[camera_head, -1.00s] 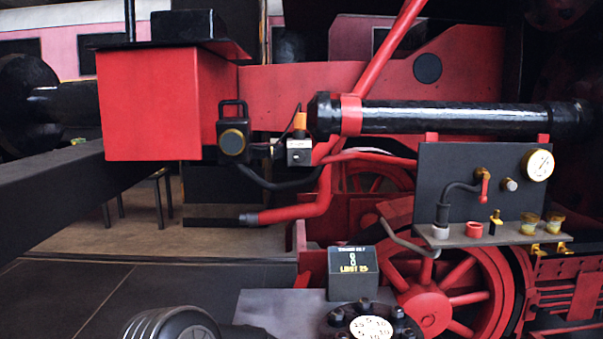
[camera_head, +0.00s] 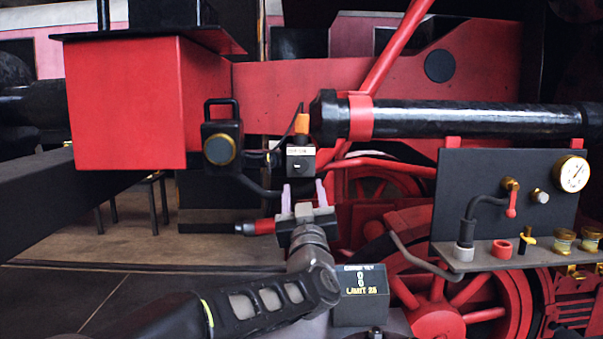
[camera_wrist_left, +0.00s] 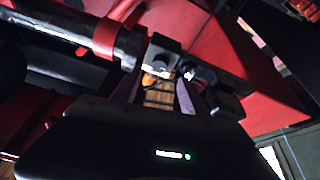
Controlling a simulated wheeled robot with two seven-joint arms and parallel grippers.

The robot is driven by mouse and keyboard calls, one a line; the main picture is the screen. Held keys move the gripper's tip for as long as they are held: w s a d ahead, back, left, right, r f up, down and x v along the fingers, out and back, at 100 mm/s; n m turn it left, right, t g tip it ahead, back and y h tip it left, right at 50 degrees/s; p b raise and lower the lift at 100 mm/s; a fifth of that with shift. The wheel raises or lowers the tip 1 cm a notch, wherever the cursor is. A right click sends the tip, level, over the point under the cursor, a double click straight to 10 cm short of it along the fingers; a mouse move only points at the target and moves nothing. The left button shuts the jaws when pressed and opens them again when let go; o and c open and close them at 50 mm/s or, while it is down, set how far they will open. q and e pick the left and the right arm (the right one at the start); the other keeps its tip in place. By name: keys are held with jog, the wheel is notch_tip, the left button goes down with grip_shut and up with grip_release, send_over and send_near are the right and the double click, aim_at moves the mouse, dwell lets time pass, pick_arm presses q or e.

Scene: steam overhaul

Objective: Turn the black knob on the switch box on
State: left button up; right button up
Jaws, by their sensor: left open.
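The switch box (camera_head: 301,160) is a small grey-black box with a pale label strip and an orange piece on top, beside the end of the black cylinder. Its small knob (camera_head: 297,167) is on the front face; its setting is too small to read. My left gripper (camera_head: 303,196) is open and empty, just below and in front of the box, its two pale purple fingers pointing up and apart from it. In the left wrist view a grey block that looks like the switch box (camera_wrist_left: 163,52) lies beyond the open fingers (camera_wrist_left: 160,95). My right gripper is not in view.
A black lantern (camera_head: 221,147) with a brass-rimmed lens hangs left of the box. The black cylinder (camera_head: 450,118) extends right. A grey panel (camera_head: 480,175) carries a gauge and valves. A small display block (camera_head: 360,305) stands below, near my left arm.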

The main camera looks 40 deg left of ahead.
aim_at(301, 168)
pick_arm(q)
jog(key=p+x, duration=0.3)
jog(key=x, duration=0.4)
jog(key=shift+s+r, duration=0.1)
jog(key=shift+w+a, duration=0.15)
jog(key=shift+w, duration=0.05)
jog(key=shift+c, duration=0.4)
grip_shut()
